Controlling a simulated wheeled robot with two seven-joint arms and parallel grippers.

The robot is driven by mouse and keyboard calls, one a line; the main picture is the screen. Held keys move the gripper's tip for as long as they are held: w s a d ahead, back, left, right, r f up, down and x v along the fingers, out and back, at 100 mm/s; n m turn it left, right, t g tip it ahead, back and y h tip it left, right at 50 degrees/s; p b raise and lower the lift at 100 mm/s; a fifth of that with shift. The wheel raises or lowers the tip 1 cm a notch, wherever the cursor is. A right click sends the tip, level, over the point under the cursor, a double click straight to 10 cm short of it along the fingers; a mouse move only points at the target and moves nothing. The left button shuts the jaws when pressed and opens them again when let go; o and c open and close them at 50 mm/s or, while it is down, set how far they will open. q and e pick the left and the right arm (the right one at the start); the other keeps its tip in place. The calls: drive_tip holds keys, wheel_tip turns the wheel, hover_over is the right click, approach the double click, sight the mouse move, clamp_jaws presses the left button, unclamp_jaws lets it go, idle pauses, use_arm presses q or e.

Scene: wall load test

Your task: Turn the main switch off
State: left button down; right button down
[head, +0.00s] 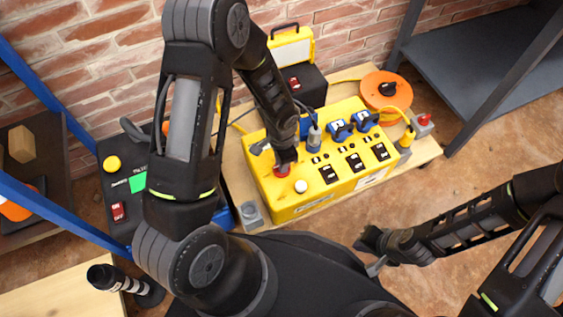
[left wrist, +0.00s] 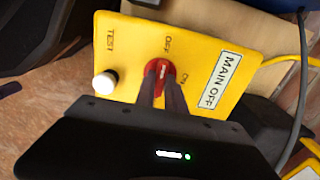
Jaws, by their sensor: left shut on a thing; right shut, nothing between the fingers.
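The yellow power box (head: 262,185) stands on a wooden bench and carries a red rotary main switch (head: 281,171) near its left end. In the left wrist view the red switch (left wrist: 158,68) has OFF and ON marks around it, and a white plate reading MAIN OFF (left wrist: 220,80) sits to its right. My left gripper (head: 285,160) is over the box, its fingers (left wrist: 160,92) shut on the switch. The fingers partly cover the knob, so I cannot tell its exact setting. My right gripper (head: 373,252) is shut and empty, away from the box.
A white TEST button (left wrist: 105,83) is beside the switch. Blue plugs (head: 340,130) and black breakers (head: 355,161) sit on the box. An orange cable reel (head: 387,92) and a yellow lamp (head: 292,48) stand behind. A blue rack post (head: 50,95) is at left.

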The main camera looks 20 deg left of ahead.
idle(0.4)
use_arm(q)
drive_tip(key=c, duration=1.4)
unclamp_jaws()
wheel_tip(320, 180, up, 7)
drive_tip(key=p, duration=0.2)
drive_tip(key=shift+f+p, duration=0.2)
drive_tip(key=shift+p, duration=0.15)
drive_tip(key=shift+r, duration=0.6)
drive_tip(key=shift+s, duration=0.15)
